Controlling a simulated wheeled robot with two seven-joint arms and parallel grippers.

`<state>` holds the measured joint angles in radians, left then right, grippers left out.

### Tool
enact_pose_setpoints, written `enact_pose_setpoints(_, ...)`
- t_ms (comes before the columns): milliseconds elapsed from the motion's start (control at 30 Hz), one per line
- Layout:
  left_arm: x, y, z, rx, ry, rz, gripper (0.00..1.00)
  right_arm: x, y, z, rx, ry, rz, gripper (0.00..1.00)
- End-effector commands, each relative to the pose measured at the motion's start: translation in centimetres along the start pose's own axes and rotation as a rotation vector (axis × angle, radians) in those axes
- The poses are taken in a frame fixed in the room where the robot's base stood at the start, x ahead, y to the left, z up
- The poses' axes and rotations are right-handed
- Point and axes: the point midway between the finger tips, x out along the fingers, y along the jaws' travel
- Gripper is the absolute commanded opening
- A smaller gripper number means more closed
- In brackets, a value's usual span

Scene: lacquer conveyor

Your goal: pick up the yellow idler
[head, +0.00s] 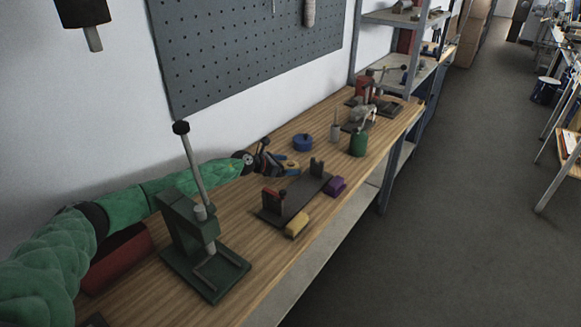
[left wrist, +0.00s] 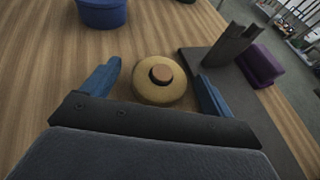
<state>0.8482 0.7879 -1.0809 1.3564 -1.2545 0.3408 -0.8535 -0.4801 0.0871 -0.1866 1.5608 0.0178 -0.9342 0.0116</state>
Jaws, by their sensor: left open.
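The yellow idler (left wrist: 158,90) is a squat round yellow disc with a brown hub on top, lying flat on the wooden bench. It also shows in the head view (head: 291,167), right in front of my left gripper (head: 280,163). In the left wrist view my left gripper (left wrist: 158,95) is open, with one blue finger on each side of the idler. Gaps show between the fingers and the idler, and I see no contact. My right gripper is not in view.
A dark fixture plate (head: 288,208) with upright posts lies close to the idler's right. A blue round part (head: 302,142) stands behind it. A yellow block (head: 297,225) and a purple block (head: 336,186) lie by the plate. A green lever press (head: 200,235) stands nearer.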

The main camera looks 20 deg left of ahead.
Motion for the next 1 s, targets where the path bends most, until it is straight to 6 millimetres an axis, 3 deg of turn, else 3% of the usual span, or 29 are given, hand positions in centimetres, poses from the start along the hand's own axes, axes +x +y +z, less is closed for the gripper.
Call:
enact_pose_setpoints(200,0.0,0.0,0.0,0.0,0.0,0.0,0.85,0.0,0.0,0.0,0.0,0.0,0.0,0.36)
enact_pose_setpoints(400,0.0,0.0,0.0,0.0,0.0,-0.001,0.45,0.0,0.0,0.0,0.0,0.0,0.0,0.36)
enact_pose_setpoints(500,0.0,0.0,0.1,0.0,-0.001,0.0,0.31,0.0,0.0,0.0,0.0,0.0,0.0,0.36)
enact_pose_setpoints(767,-0.1,0.0,0.3,0.0,-0.001,0.0,0.31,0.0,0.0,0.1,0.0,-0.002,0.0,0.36)
enact_pose_setpoints(1000,-1.2,0.1,3.0,0.004,-0.003,0.0,0.31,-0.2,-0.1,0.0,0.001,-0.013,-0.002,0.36)
